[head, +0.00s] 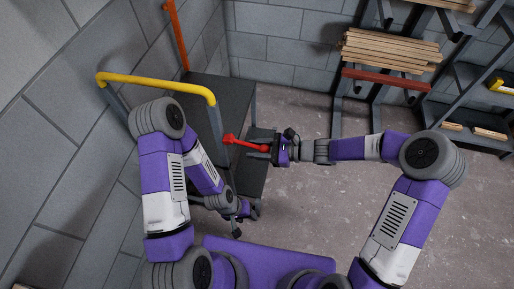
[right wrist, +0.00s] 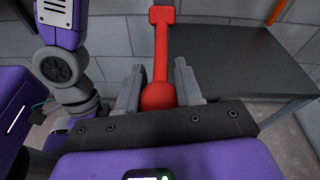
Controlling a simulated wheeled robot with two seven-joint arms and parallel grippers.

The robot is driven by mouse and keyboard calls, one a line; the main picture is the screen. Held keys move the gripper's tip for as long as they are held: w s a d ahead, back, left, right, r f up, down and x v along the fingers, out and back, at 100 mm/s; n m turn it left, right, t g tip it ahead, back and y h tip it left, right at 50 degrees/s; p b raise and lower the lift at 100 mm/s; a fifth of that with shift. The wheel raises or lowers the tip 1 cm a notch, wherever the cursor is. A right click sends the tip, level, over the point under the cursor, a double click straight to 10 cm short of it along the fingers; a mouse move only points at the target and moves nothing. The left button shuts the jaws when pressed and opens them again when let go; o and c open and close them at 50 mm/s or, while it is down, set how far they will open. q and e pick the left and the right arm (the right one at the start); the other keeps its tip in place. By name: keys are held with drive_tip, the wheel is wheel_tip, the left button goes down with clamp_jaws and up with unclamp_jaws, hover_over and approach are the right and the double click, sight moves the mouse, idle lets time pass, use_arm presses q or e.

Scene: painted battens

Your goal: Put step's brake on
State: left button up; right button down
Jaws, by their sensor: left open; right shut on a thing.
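The step has a dark upper platform (head: 233,95), a lower tread (head: 253,178) and a yellow handrail (head: 155,82). Its red brake lever (head: 240,142) sticks out to the right beside the upper platform in the head view. My right gripper (head: 270,150) is shut on the round knob at the lever's end. In the right wrist view the knob (right wrist: 158,96) sits between the two fingers, with the red shaft running away from me. My left gripper (head: 241,216) is open and empty, low near the front of the step. My left arm hides part of the step.
A grey block wall (head: 75,125) stands close on the left. A rack with wooden battens (head: 390,50) and a red batten (head: 386,79) stands at the back right. The concrete floor (head: 310,205) between is clear.

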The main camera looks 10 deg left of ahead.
drive_tip(key=shift+a, duration=0.1)
idle(0.6)
drive_tip(key=c, duration=0.8)
unclamp_jaws()
drive_tip(key=shift+a, duration=0.1)
drive_tip(key=shift+p+v, duration=1.2)
drive_tip(key=shift+v, duration=2.65)
